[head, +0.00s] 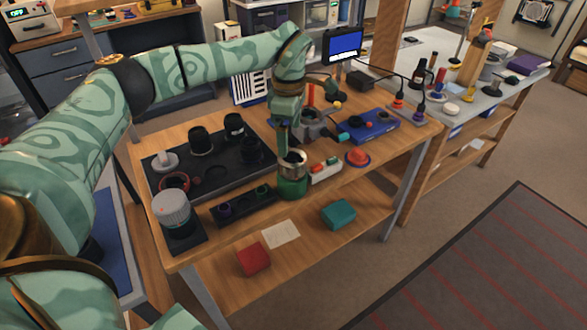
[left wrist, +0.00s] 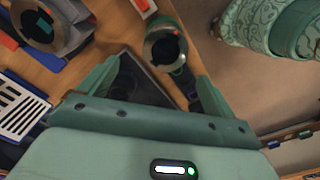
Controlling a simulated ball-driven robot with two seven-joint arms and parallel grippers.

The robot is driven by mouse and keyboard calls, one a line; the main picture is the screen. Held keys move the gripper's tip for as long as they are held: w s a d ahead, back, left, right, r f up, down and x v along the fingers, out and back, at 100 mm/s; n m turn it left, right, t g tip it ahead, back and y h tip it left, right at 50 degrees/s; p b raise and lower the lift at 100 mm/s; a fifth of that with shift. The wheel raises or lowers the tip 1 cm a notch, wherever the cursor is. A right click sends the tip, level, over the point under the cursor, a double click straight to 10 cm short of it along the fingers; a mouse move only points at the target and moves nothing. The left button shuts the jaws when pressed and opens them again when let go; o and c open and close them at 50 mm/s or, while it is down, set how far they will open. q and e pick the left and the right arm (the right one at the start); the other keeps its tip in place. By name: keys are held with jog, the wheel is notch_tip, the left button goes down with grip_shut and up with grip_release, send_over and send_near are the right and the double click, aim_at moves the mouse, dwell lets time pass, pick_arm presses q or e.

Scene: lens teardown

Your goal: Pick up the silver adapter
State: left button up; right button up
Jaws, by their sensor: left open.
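The silver adapter (head: 292,162) is a short metallic ring with a dark opening, on top of a green cylinder (head: 292,187) near the table's front edge. In the left wrist view the adapter (left wrist: 164,47) shows just beyond my fingers, with the green cylinder next to it. My left gripper (head: 283,138) points down just above and behind the adapter. In the left wrist view my left gripper (left wrist: 157,82) has its fingers spread with nothing between them. I cannot tell exactly how high it is above the ring. My right gripper is not in view.
A red-and-white block (head: 326,170), a red dome (head: 357,156) and a blue tray (head: 375,128) stand to the right.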

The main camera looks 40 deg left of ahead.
aim_at(291, 161)
pick_arm(q)
notch_tip(291, 161, down, 3)
jog(key=shift+f+b, duration=0.15)
jog(key=shift+b, duration=0.2)
jog(key=f, duration=0.1)
jog(key=f+b, duration=0.1)
jog(key=f, duration=0.1)
jog(key=f+b, duration=0.1)
jog(key=f, duration=0.1)
jog(key=shift+s+d+f, duration=0.15)
jog(key=shift+s+d, duration=0.1)
jog(key=shift+d, duration=0.1)
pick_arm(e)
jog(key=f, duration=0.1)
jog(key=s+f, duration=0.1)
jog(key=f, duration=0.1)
pick_arm(q)
jog(key=shift+c, duration=1.3)
jog(key=c, duration=0.8)
